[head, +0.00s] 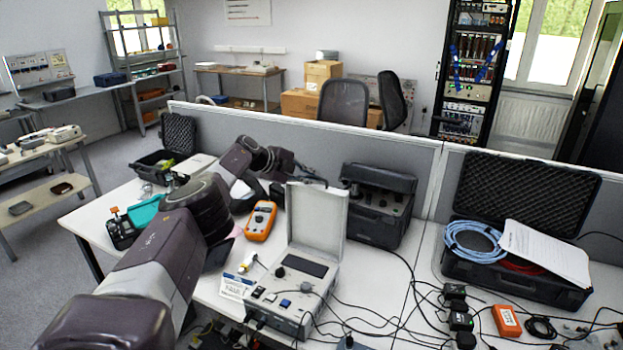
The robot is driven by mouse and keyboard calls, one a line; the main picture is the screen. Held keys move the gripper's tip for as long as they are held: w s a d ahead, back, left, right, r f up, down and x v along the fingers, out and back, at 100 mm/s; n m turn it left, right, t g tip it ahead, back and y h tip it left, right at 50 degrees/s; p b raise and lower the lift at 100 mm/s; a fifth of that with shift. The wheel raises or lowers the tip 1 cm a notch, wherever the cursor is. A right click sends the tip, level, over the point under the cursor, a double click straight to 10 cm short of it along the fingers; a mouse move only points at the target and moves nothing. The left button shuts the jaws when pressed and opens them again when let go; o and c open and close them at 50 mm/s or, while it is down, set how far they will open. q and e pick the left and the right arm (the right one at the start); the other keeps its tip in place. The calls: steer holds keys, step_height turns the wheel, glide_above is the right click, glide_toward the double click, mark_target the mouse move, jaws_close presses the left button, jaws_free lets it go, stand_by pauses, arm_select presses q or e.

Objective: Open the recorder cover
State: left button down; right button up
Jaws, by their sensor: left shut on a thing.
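The recorder (287,303) is a light grey box with knobs and a dark display on its top face, standing on the white table. Its cover (318,215) stands raised, about upright, at the back of the box. My left arm reaches in from the left, and my left gripper (312,181) is at the cover's top edge, shut on it. The fingertips are small and partly hidden there. My right gripper is not in view.
An orange multimeter (260,221) lies left of the recorder. A black instrument case (379,207) stands close behind on the right. An open case (517,275) holds blue hose and a paper. Several cables cross the table at the right. A grey partition (285,139) runs behind.

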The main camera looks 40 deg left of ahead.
arm_select(q)
steer(key=shift+w+r, duration=0.2)
steer(key=shift+r, duration=0.3)
steer(key=c, duration=2.1)
jaws_free()
steer(key=shift+s, duration=0.15)
steer(key=shift+s+d, duration=0.1)
steer(key=shift+s, duration=0.05)
steer(key=shift+f, duration=0.15)
steer(key=shift+s+a, duration=0.1)
steer(key=shift+a, duration=0.1)
steer(key=v, duration=1.2)
steer(key=shift+d, duration=0.3)
steer(key=shift+d, duration=0.1)
